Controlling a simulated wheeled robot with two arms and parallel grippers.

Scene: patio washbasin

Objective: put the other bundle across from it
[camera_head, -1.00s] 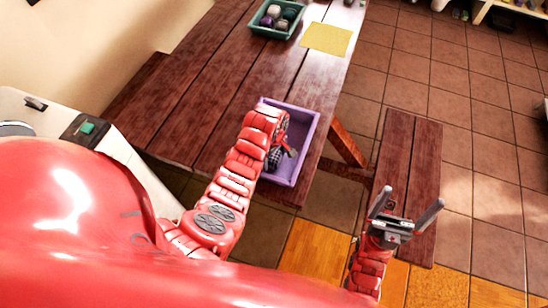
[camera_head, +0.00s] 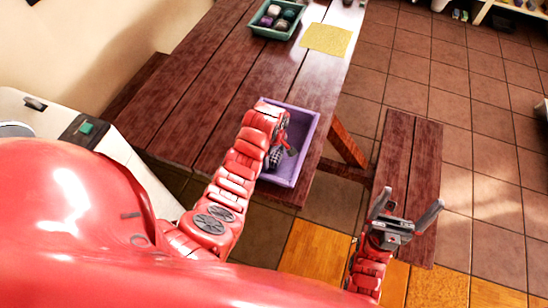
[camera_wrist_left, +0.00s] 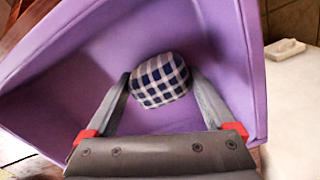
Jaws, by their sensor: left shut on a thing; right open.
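A blue-and-white checkered bundle (camera_wrist_left: 160,80) lies between the fingers of my left gripper (camera_wrist_left: 160,92), which is shut on it. The bundle is low inside the purple tray (camera_wrist_left: 90,75); I cannot tell whether it touches the tray floor. In the head view the purple tray (camera_head: 307,150) sits at the near end of the wooden table, with my left gripper (camera_head: 283,152) reaching into it. The checkered bundle (camera_head: 274,158) is partly hidden there by my arm. A teal tray (camera_head: 262,33) at the table's far end holds several rolled bundles. My right gripper (camera_head: 408,205) is open and empty, right of the table.
A yellow cloth (camera_head: 326,39) lies flat next to the teal tray. The wooden table (camera_head: 215,85) is bare between the trays. A wooden bench (camera_head: 410,150) stands on the right, near my right gripper. A pale counter (camera_head: 40,115) is at the left.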

